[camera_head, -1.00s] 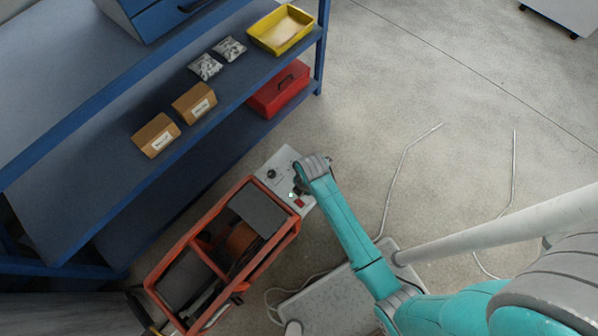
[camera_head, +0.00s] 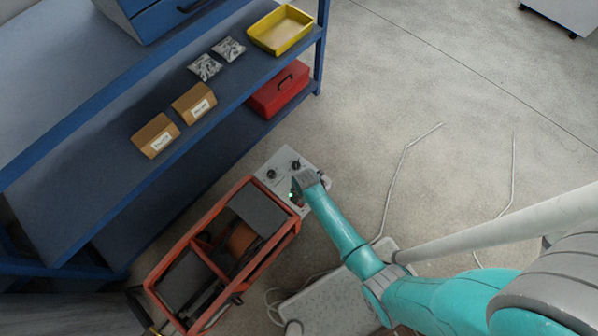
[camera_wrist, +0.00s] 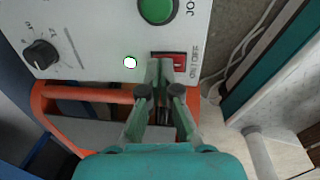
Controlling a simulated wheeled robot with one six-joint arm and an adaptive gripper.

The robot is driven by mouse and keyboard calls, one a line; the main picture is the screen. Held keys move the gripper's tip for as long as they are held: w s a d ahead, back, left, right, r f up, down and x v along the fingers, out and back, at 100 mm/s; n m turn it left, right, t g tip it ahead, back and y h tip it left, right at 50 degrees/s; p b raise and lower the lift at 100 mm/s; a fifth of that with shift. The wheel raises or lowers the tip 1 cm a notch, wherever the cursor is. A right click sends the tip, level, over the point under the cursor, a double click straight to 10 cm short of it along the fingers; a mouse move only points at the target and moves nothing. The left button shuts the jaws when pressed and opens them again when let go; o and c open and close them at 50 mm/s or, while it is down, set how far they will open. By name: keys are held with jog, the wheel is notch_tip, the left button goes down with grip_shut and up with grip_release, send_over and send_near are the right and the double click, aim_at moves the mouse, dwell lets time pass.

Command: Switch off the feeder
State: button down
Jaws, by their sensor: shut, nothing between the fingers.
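The feeder (camera_head: 178,247) is an orange-framed unit with a pale grey control panel (camera_head: 268,160) at its upper right end. In the wrist view the panel (camera_wrist: 100,30) carries a red switch (camera_wrist: 180,62), a green JOG button (camera_wrist: 157,8), a black dial (camera_wrist: 40,54) and a lit indicator (camera_wrist: 130,62). My gripper (camera_head: 296,187) is over the lower part of the panel. In the wrist view my gripper (camera_wrist: 160,66) is shut and empty, its tips at the left part of the red switch and partly hiding it. Whether they touch it I cannot tell.
A blue shelf (camera_head: 225,105) stands left of the panel, with cardboard boxes (camera_head: 194,103), a yellow tray (camera_head: 262,42) and a red case (camera_head: 279,90). A cable (camera_wrist: 250,35) lies right of the panel in the wrist view. The floor (camera_head: 440,90) at upper right is open.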

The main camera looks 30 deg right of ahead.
jog(key=shift+f, duration=0.4)
jog(key=shift+w+f, duration=0.1)
jog(key=shift+f, duration=0.1)
dwell(0.3)
jog(key=shift+s+d+r, duration=0.1)
jog(key=shift+s+d, duration=0.1)
jog(key=shift+s, duration=0.55)
